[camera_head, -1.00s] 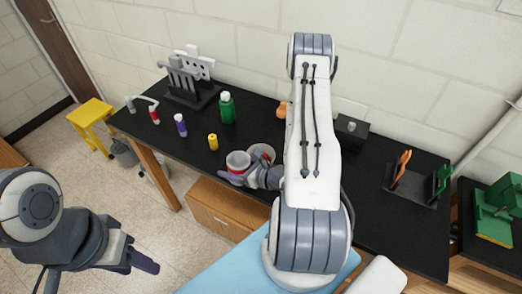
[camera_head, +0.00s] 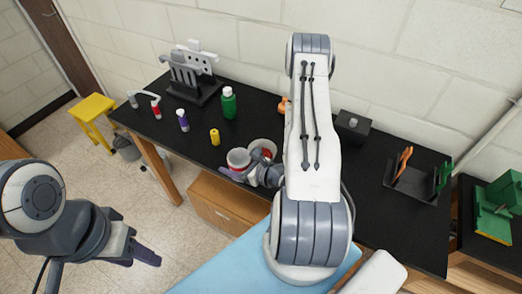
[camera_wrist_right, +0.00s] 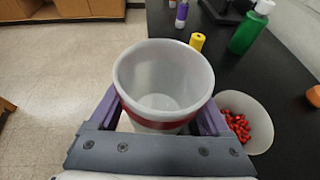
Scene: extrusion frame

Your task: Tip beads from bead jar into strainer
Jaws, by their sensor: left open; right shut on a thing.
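The bead jar (camera_head: 238,159) is a whitish cup with a red band, near the front edge of the black table. In the right wrist view the jar (camera_wrist_right: 163,75) looks upright, and no beads show inside it. My right gripper (camera_head: 246,173) is shut around the jar; its purple fingers (camera_wrist_right: 160,120) flank the band. The strainer (camera_head: 262,146), a pale bowl, stands just right of the jar, partly hidden by my arm. Red beads lie in the strainer (camera_wrist_right: 257,108) in the wrist view. My left gripper (camera_head: 148,257) is open and empty, away from the table at lower left.
A yellow bottle (camera_head: 214,137), a green bottle (camera_head: 229,103) and a purple-labelled bottle (camera_head: 183,120) stand behind and left of the jar. A dark rack (camera_head: 193,85) stands farther back. An orange item (camera_head: 283,106) is partly hidden by my right arm.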

